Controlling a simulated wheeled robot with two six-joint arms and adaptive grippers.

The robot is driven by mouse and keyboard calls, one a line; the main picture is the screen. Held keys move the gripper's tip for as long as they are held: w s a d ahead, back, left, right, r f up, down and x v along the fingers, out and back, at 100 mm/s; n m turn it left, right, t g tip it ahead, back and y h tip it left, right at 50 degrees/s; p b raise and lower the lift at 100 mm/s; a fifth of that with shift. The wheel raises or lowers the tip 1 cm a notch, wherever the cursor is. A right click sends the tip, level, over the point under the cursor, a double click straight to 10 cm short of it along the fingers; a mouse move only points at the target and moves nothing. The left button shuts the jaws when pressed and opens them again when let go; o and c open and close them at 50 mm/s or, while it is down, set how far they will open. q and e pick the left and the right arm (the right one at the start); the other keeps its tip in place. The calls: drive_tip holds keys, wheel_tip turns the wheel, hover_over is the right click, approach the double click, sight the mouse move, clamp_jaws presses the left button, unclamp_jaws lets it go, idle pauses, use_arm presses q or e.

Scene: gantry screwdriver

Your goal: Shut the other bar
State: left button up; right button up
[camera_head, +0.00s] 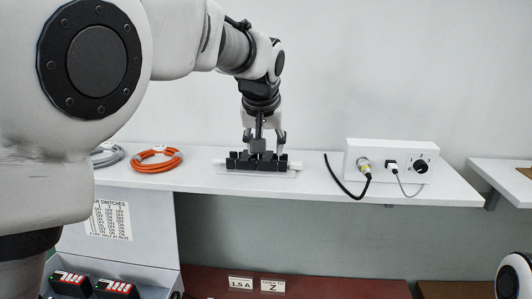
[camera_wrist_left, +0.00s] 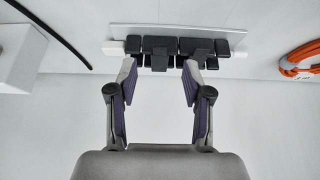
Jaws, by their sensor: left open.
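A row of black blocks (camera_head: 257,162) sits on a white base plate (camera_head: 258,173) on the wall shelf in the head view. In the left wrist view the row of black blocks (camera_wrist_left: 172,45) lies along a pale rail, with two larger upper pieces side by side and smaller blocks below. I cannot tell which pieces are bars or whether either is shut. My left gripper (camera_head: 265,143) points down right at the row. Its two fingers (camera_wrist_left: 159,75) are spread apart with nothing held between them. My right gripper is out of view.
An orange cable coil (camera_head: 155,161) and a grey coil (camera_head: 107,155) lie left on the shelf (camera_head: 310,187). Right stands a white box (camera_head: 390,160) with a knob, plugs and a black cable (camera_head: 345,190). Below are a switch chart (camera_head: 108,220) and red-black units (camera_head: 115,288).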

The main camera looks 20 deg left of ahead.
use_arm(q)
drive_tip(key=v, duration=0.8)
drive_tip(key=shift+s+r, duration=0.2)
drive_tip(key=shift+r, duration=0.1)
